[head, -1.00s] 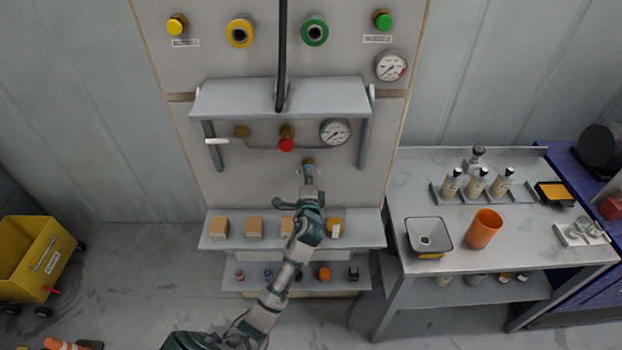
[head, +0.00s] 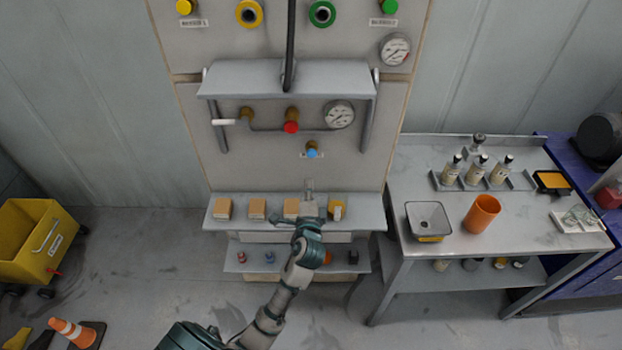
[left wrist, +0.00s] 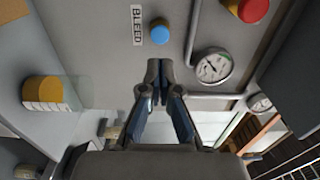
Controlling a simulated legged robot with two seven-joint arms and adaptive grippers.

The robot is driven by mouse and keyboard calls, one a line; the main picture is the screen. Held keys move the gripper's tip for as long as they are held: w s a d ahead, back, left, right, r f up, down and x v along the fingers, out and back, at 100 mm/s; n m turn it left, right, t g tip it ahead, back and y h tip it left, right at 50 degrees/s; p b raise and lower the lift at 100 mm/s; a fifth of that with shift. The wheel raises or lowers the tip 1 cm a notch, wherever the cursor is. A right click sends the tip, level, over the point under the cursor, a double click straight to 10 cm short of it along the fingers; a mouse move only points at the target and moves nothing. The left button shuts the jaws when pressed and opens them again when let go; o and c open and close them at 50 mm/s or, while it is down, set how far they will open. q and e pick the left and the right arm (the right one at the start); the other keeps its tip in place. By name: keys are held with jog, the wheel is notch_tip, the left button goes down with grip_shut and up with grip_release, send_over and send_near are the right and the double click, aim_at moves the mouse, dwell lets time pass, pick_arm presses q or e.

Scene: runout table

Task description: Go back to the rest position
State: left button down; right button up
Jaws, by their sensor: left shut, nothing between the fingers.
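My left gripper (head: 309,187) is shut and empty in the head view. It is in front of the panel, over the upper shelf (head: 372,212) and below the blue knob (head: 311,153). In the left wrist view its fingertips (left wrist: 160,68) meet, apart from the blue knob (left wrist: 160,34) beside the BLEED label (left wrist: 137,25). My left arm reaches up from the bottom of the head view. My right gripper is in neither view.
Several tan boxes (head: 257,207) stand on the upper shelf, with small items on the lower one. A hood (head: 330,79) juts out above. At right, a grey table (head: 430,165) holds an orange cup (head: 482,214).

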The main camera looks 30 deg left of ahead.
pick_arm(q)
jog(key=s+d+f+n+g+h, duration=0.3)
jog(key=s+f, duration=0.3)
jog(key=f, duration=0.3)
jog(key=s+d+f+n+g+h, duration=0.25)
jog(key=s+f, duration=0.35)
jog(key=f, duration=0.3)
jog(key=s+d+f+n+g+h, duration=0.2)
jog(key=s+d+f+g, duration=0.15)
jog(key=s, duration=0.55)
jog(key=s+d+f+n+g+h, duration=0.25)
jog(key=s+d+f, duration=0.25)
jog(key=s, duration=0.5)
notch_tip(320, 180, down, 25)
jog(key=g, duration=0.2)
jog(key=s+a+f, duration=0.2)
jog(key=s+f, duration=0.6)
jog(key=s, duration=0.1)
jog(key=s+a+f+g, duration=0.1)
jog(key=s+a+f, duration=0.1)
jog(key=s+f, duration=0.7)
jog(key=shift+s+f+m+y, duration=0.15)
jog(key=shift+s+m+y, duration=0.15)
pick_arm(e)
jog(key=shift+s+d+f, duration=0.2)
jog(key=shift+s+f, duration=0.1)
